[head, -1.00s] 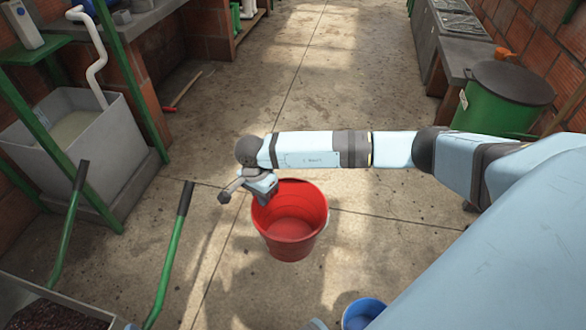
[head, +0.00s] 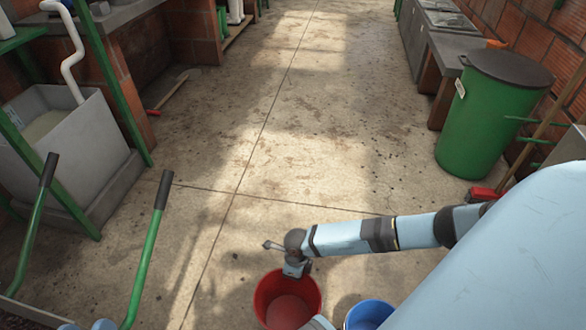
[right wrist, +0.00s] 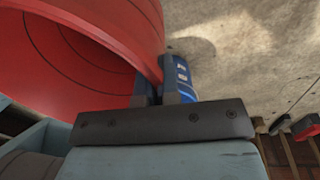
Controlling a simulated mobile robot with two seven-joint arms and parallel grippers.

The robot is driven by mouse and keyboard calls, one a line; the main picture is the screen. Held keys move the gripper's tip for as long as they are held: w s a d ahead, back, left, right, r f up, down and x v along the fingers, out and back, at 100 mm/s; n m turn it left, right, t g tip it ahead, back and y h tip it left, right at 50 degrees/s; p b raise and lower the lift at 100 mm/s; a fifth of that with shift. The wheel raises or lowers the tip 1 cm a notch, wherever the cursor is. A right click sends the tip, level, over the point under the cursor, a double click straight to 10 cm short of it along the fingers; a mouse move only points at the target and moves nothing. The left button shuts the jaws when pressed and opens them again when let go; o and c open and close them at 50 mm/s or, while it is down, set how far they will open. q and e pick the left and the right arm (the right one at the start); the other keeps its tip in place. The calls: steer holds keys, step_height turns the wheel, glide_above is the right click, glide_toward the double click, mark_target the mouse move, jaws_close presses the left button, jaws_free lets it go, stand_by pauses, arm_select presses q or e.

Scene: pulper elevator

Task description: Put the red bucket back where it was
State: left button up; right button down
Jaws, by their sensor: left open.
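The red bucket (head: 287,298) is at the bottom centre of the head view, upright, its lower part cut off by the frame. My right gripper (head: 295,268) is at its far rim, with the jaws shut on the bucket wall. In the right wrist view the bucket (right wrist: 90,45) fills the upper left and its wall runs between the two fingers (right wrist: 160,88). I cannot tell how high its base is above the floor. Only pale-blue bits of my left gripper (head: 88,326) show at the bottom left edge, apart from the bucket.
A blue bucket (head: 368,315) stands just right of the red one. Green wheelbarrow handles (head: 150,240) and a grey basin (head: 75,150) are on the left. A green barrel (head: 488,125) stands on the right. The concrete floor in the middle is clear.

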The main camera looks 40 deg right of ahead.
mark_target(295, 287)
step_height(295, 287, down, 10)
steer(key=b, duration=0.4)
steer(key=shift+f, duration=0.3)
step_height(295, 287, down, 4)
steer(key=b, duration=0.3)
steer(key=shift+f, duration=0.2)
steer(key=c, duration=1.4)
jaws_free()
arm_select(q)
steer(key=w+m, duration=0.1)
steer(key=w+a+f+m+t, duration=0.1)
steer(key=w+m, duration=0.1)
steer(key=m, duration=0.1)
steer(key=shift+a+f+t+h, duration=0.15)
steer(key=shift+a+t+h, duration=0.15)
steer(key=shift+a, duration=0.05)
arm_select(e)
steer(key=shift+o, duration=0.2)
